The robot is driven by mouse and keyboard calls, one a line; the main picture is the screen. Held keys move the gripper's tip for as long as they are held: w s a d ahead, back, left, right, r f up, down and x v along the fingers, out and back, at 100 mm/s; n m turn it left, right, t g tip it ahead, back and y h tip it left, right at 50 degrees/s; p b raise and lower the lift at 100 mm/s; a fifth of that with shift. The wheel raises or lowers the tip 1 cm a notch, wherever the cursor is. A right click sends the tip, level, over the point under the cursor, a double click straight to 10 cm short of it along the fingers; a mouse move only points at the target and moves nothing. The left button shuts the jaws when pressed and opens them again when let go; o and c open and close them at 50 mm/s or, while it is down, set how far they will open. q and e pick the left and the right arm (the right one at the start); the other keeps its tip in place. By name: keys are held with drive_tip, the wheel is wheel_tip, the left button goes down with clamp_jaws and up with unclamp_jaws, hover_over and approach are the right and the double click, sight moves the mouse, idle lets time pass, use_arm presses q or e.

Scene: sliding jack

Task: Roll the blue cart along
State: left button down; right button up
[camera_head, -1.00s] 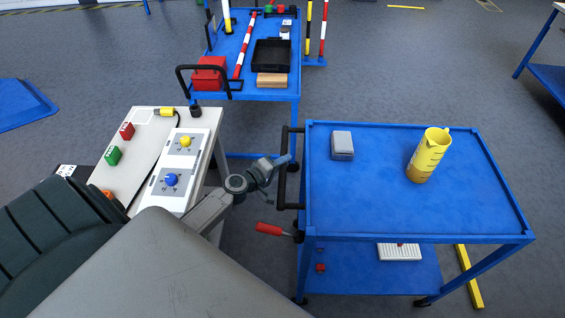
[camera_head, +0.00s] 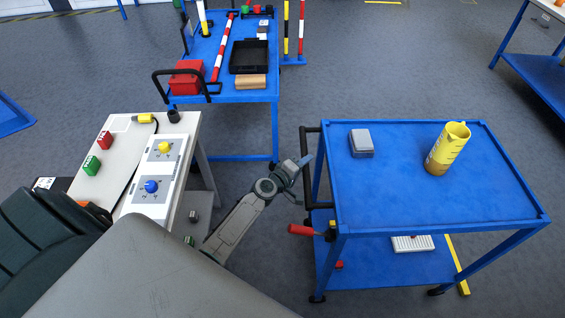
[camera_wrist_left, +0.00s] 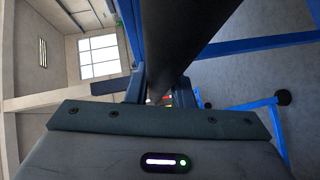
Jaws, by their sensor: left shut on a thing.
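The blue cart (camera_head: 425,207) stands at the right in the head view, with a flat top, a lower shelf and a black push handle (camera_head: 307,185) on its left end. My left gripper (camera_head: 304,163) is at the upper part of this handle and is shut on it. In the left wrist view the dark bar of the handle (camera_wrist_left: 190,40) runs between the fingers (camera_wrist_left: 160,90). A red lever (camera_head: 301,230) sticks out at the cart's near left corner. My right gripper is not in view.
On the cart stand a grey box (camera_head: 361,143) and a yellow cup (camera_head: 446,148). A white table (camera_head: 122,150) with control panels is at the left. Another blue cart (camera_head: 225,96) with a red box and black tray stands behind. A yellow floor bar (camera_head: 457,265) lies beside the cart.

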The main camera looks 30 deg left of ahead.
sight(340, 163)
use_arm(q)
drive_tip(key=w+d, duration=0.2)
drive_tip(key=d, duration=0.1)
drive_tip(key=w+d, duration=0.2)
drive_tip(key=d, duration=0.1)
drive_tip(key=w+d, duration=0.1)
drive_tip(key=d, duration=0.2)
drive_tip(key=shift+w+d+b, duration=0.3)
drive_tip(key=shift+w+b, duration=0.1)
drive_tip(key=c, duration=1.3)
unclamp_jaws()
drive_tip(key=shift+d, duration=0.15)
drive_tip(key=shift+o, duration=0.2)
drive_tip(key=p+v, duration=0.1)
drive_tip(key=v, duration=0.9)
drive_tip(key=shift+s+r, duration=0.1)
drive_tip(key=shift+s, duration=0.25)
